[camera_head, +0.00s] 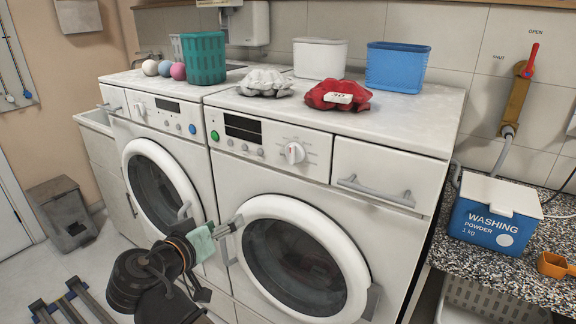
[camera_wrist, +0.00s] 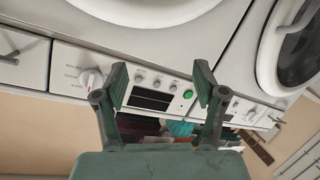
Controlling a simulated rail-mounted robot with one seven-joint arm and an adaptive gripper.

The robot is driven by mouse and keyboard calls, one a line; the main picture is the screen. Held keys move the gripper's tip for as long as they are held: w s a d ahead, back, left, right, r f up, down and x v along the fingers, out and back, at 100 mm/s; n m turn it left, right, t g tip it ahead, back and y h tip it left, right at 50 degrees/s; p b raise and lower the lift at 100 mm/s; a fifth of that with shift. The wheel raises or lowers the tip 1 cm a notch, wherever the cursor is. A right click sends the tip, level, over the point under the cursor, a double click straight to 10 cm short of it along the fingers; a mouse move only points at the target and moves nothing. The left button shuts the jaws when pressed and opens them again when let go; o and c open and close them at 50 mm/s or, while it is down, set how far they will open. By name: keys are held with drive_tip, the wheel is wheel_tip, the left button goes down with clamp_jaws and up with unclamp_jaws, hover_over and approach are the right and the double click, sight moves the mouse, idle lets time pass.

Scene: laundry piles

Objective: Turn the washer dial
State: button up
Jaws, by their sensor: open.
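The right washer (camera_head: 388,222) has a white round dial (camera_head: 294,152) on its panel, right of the display. The dial also shows in the wrist view (camera_wrist: 91,80), left of my fingers, with the panel upside down. The left washer (camera_head: 122,185) has a similar dial (camera_head: 139,109). My gripper (camera_head: 235,224) is in front of the right washer, at the left edge of its door and below the panel. In the wrist view my gripper (camera_wrist: 160,80) is open and empty, its fingers apart with the dark display (camera_wrist: 150,100) between them. It is not touching the dial.
Round washer doors (camera_head: 260,208) stick out in front. A drawer handle (camera_head: 376,189) is right of the dial. A washing powder box (camera_head: 492,222) sits on the right counter.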

drive_tip(key=s+d+r+m+t+h, duration=0.1)
drive_tip(key=s+d+r+m+h, duration=0.15)
drive_tip(key=r, duration=0.25)
drive_tip(key=s+d+r+m+h, duration=0.1)
drive_tip(key=s+d+r+m, duration=0.1)
drive_tip(key=r+m, duration=0.3)
drive_tip(key=b, duration=0.2)
approach(290, 154)
drive_tip(key=shift+h, duration=0.35)
drive_tip(key=x, duration=0.9)
drive_tip(key=shift+w+f, duration=0.1)
drive_tip(key=shift+f, duration=0.1)
drive_tip(key=c, duration=1.1)
